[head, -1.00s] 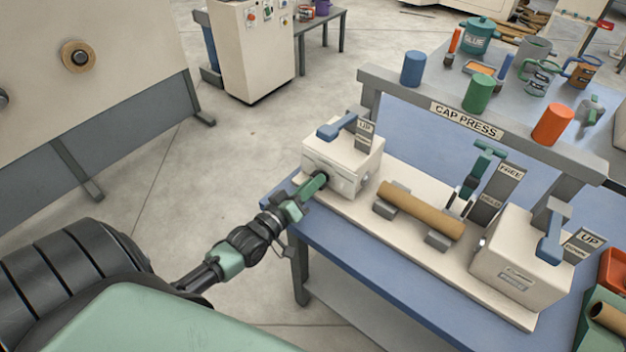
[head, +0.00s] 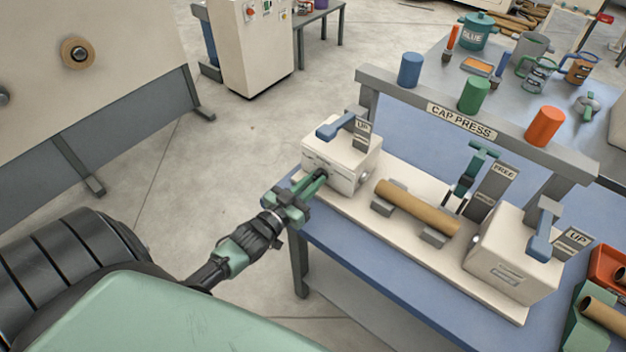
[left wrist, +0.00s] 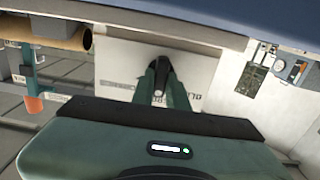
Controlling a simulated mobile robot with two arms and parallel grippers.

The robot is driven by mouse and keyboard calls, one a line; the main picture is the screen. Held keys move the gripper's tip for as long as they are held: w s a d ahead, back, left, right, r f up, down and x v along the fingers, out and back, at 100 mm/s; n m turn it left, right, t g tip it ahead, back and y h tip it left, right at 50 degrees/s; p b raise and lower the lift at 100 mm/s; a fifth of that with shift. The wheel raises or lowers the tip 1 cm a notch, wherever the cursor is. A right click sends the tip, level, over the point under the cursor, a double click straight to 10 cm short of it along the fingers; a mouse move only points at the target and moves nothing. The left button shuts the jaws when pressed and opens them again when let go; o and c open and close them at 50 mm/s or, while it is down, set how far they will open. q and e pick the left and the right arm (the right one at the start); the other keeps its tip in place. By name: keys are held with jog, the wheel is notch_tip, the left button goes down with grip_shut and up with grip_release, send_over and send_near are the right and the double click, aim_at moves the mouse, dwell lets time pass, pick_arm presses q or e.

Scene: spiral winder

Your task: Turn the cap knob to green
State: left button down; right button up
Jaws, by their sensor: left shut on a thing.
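The cap press stands on a blue bench (head: 345,262). The cap knob (left wrist: 161,66) is a small dark knob on the front face of the press's left cream block (head: 336,160). My left gripper (head: 321,175) comes in from the lower left and is shut on it. In the left wrist view the two green fingers (left wrist: 160,88) sit on either side of the knob. Lettering on the face around it is partly hidden by the fingers, so the knob's setting cannot be read. My right gripper is not in view.
Blue (head: 410,69), green (head: 474,94) and orange (head: 545,126) caps stand on the rail above the press. A cardboard tube (head: 417,207) lies in the cradle between the blocks. Blue levers (head: 340,127) top both blocks. The floor left of the bench is clear.

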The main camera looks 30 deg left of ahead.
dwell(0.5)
pick_arm(q)
jog(key=c, duration=1.4)
grip_release()
jog(key=s, duration=0.5)
jog(key=s+b, duration=0.1)
jog(key=s, duration=0.1)
jog(key=shift+s+a, duration=0.3)
jog(key=shift+s, duration=0.1)
